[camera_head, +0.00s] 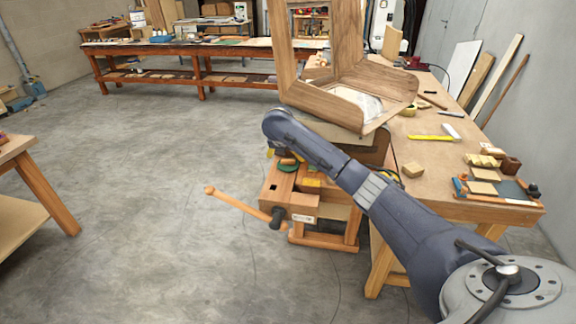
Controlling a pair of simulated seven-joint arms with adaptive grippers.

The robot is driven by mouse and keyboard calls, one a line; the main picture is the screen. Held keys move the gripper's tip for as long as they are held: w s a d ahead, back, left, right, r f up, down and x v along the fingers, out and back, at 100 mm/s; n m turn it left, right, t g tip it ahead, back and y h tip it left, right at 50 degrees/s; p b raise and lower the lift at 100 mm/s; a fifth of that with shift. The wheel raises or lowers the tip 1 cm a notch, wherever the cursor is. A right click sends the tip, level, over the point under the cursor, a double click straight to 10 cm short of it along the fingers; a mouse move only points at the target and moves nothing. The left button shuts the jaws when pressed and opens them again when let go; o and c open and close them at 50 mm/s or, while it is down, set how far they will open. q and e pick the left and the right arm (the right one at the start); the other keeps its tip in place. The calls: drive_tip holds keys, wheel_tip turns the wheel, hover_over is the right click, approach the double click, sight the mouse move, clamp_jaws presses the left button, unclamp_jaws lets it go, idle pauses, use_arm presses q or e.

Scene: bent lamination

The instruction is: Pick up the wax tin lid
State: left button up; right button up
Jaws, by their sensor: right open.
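I cannot make out a wax tin lid for certain. A small round green thing (288,163) lies on the low wooden vise bench (282,186), partly hidden by my right arm; it is too small to identify. My left gripper is not in view.
A bentwood chair frame (335,92) stands behind my arm. The right workbench (440,180) holds a yellow tape roll (409,110), a yellow-handled tool (432,138), a wooden block (412,170) and a dark tray (510,190). A vise handle (237,203) juts left over clear floor.

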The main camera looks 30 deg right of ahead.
sight(288, 160)
drive_tip(key=shift+x, duration=2.75)
drive_tip(key=shift+s+a+f, duration=0.1)
drive_tip(key=shift+s, duration=0.05)
drive_tip(key=c, duration=1.5)
